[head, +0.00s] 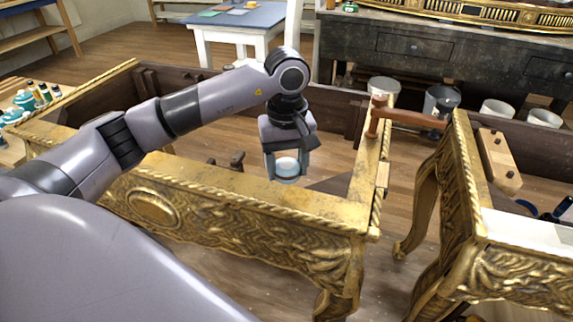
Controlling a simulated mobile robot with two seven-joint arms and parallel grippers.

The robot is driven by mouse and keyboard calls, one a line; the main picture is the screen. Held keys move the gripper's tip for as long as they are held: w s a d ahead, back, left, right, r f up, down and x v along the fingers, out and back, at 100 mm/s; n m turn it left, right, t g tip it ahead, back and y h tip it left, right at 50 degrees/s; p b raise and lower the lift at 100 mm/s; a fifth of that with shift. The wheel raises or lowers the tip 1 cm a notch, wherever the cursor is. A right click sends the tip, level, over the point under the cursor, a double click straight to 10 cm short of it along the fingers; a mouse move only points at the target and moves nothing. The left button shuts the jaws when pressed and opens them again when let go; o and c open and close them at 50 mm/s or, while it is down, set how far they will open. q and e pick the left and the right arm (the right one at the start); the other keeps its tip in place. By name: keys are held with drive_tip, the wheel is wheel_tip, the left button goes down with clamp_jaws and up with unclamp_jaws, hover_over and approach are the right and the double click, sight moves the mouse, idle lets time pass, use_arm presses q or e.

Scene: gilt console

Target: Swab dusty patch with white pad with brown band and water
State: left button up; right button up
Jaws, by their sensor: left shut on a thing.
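My left gripper (286,168) points down over the open inside of the gilt console frame (250,200), near its front rail. It is shut on a small round thing with a white top (287,163) and a paler, bluish lower part. A brown band does not show on it, so I cannot tell if it is the white pad. The held thing appears apart from the gilt rail. I cannot make out a dusty patch on the carved gold surfaces. No water can be told for sure. My right gripper is not in view.
A wooden clamp (408,118) spans the gap to a second gilt piece (500,270). A wooden block (498,160) and a white sheet (535,230) lie on the right. Buckets (441,101) stand behind. Bottles (25,100) stand at the left. Wooden floor shows inside the frame.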

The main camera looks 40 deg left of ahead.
use_arm(q)
drive_tip(key=shift+r+p, duration=0.75)
drive_tip(key=shift+r, duration=0.55)
